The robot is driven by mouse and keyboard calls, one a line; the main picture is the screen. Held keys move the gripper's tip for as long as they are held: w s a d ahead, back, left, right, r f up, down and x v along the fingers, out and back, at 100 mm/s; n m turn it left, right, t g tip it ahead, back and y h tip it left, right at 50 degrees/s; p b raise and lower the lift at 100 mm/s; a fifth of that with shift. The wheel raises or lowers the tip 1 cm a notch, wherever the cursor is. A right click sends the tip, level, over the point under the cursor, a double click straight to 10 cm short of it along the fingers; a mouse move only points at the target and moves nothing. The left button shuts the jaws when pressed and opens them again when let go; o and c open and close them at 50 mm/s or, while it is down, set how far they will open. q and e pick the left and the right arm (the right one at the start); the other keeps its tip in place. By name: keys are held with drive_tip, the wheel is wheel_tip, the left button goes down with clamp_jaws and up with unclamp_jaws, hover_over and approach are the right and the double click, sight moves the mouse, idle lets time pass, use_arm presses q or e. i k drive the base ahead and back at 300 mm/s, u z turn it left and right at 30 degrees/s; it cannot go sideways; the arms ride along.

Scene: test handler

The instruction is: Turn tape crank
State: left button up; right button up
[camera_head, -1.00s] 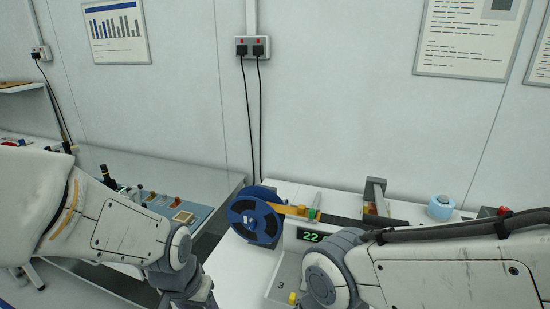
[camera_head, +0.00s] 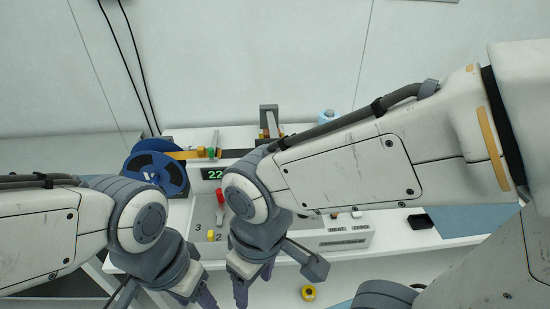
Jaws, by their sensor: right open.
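A blue tape reel (camera_head: 155,168) stands at the left of the white test machine, with a yellow-orange tape strip (camera_head: 188,154) running right from it. A green display (camera_head: 214,174) reads 22. Below it, a lever with a red knob (camera_head: 219,193) stands on a grey panel marked 2 and 3, with a small yellow piece (camera_head: 211,235) near the numbers. I cannot tell which part is the tape crank. My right gripper (camera_head: 240,292) points down in front of the panel, open, touching nothing visible. My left gripper (camera_head: 205,300) hangs lower left of it, its fingertips cut off by the frame.
My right forearm covers the machine's middle. A white box with buttons (camera_head: 346,240) is at the machine's front right. A black block (camera_head: 420,221) lies on the table further right. A yellow tape roll (camera_head: 308,293) is at the bottom. Two black cables hang on the wall.

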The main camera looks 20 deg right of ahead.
sight(220, 214)
drive_tip(key=u, duration=0.05)
drive_tip(key=k, duration=1.15)
drive_tip(key=u, duration=0.7)
drive_tip(key=i, duration=1.3)
drive_tip(key=z, duration=0.65)
